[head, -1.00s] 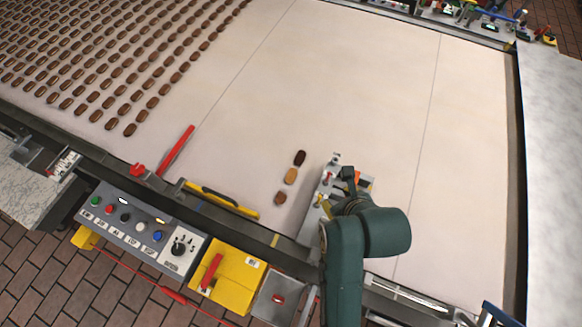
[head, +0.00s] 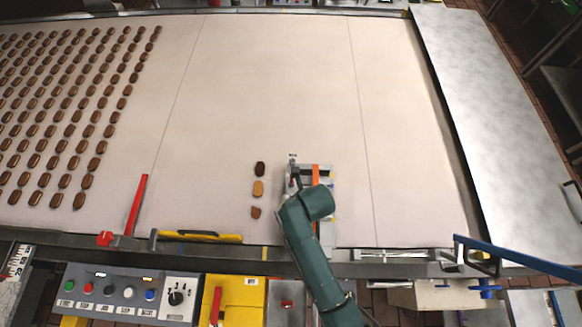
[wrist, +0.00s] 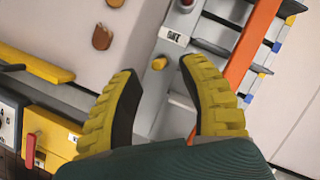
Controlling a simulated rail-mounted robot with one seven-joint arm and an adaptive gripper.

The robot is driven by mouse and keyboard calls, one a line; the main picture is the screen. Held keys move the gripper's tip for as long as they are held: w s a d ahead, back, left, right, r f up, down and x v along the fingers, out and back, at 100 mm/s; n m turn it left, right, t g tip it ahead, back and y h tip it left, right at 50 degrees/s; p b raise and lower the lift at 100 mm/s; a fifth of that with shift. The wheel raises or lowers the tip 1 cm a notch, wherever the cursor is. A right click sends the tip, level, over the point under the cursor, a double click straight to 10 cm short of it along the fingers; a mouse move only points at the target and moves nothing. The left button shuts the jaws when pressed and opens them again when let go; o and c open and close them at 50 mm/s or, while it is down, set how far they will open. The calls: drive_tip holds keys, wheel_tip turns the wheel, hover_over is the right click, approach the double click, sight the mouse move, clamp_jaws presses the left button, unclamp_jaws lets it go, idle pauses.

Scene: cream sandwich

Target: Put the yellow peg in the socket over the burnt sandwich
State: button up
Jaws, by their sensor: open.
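The burnt sandwich is the darkest of three pieces (head: 260,169), at the far end of a short column on the belt. A golden sandwich (head: 258,188) and a broken one (head: 256,212) lie nearer; the broken one shows also in the wrist view (wrist: 102,37). The fixture stands right of the column. My arm hides much of it in the head view, and the socket is not clear.
An orange strip (wrist: 254,45) runs along the fixture beside my right finger. A yellow bar (head: 200,237) and a red bar (head: 137,205) lie left. A control panel (head: 130,294) and yellow box (head: 243,297) stand in front. The belt's middle is clear.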

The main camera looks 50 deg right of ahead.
drive_tip(key=shift+x, duration=1.35)
drive_tip(key=shift+w, duration=0.15)
clamp_jaws()
